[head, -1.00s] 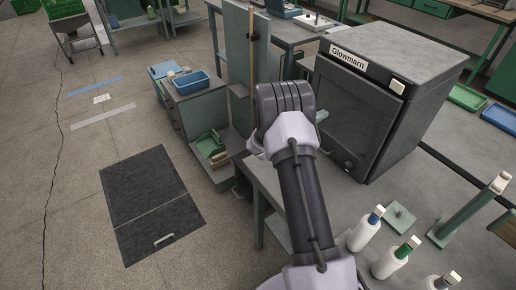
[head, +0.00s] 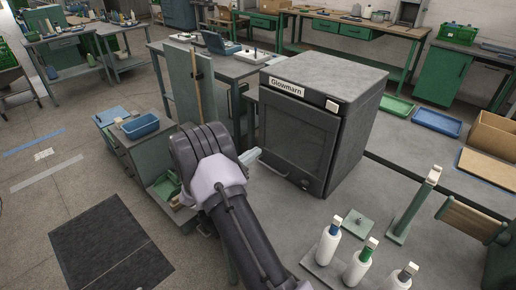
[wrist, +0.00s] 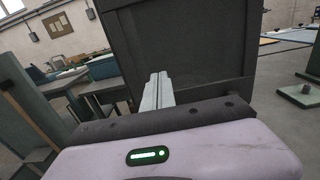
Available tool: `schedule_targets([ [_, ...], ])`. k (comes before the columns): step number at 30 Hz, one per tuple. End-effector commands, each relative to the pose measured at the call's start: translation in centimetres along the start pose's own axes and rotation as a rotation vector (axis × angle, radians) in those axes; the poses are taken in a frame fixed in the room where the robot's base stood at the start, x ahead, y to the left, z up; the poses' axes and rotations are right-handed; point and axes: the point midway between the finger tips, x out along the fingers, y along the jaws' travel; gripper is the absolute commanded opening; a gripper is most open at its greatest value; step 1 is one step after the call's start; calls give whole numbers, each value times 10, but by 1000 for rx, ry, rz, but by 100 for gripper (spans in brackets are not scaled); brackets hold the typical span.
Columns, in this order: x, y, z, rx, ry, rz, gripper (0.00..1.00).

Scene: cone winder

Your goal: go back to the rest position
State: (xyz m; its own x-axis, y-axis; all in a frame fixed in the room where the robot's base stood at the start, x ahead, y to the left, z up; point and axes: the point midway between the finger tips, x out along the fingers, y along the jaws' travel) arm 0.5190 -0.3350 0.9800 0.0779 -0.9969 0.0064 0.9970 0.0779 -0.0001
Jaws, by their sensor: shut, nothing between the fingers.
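My gripper (head: 250,156) is at the end of my arm, in front of the dark Glowmarn cabinet (head: 298,139) in the head view. Its dark wrist hides part of it there. In the wrist view the two pale fingers of my gripper (wrist: 157,92) are together, with nothing seen between them. They point toward the dark front of the cabinet (wrist: 200,50). The gap between fingertips and cabinet front is hard to judge.
Several white bottles (head: 328,244) with coloured caps stand at the front of the grey table (head: 400,150). A blue bin (head: 140,126) and an upright green panel (head: 180,85) are at left. A dark mat (head: 105,250) lies on the floor.

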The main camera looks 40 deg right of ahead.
Motion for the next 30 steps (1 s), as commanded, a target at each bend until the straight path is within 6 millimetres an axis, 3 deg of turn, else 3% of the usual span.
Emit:
schedule_targets([
  [3, -28, 0, 2, -3, 1, 2, 0],
  [6, -42, 0, 1, -2, 1, 1, 0],
  [13, -48, -3, 4, 14, 9, -12, 0],
  [16, -54, -25, 36, 132, 83, -105, 0],
  [19, -79, -76, 82, 387, 255, -288, 0],
  [23, -148, -151, 116, 806, 552, -567, 0],
  [24, -176, -170, 121, 943, 655, -657, 0],
  [27, -252, -204, 132, 1278, 930, -893, 0],
  [30, -321, -222, 145, 1544, 1191, -1124, 0],
])
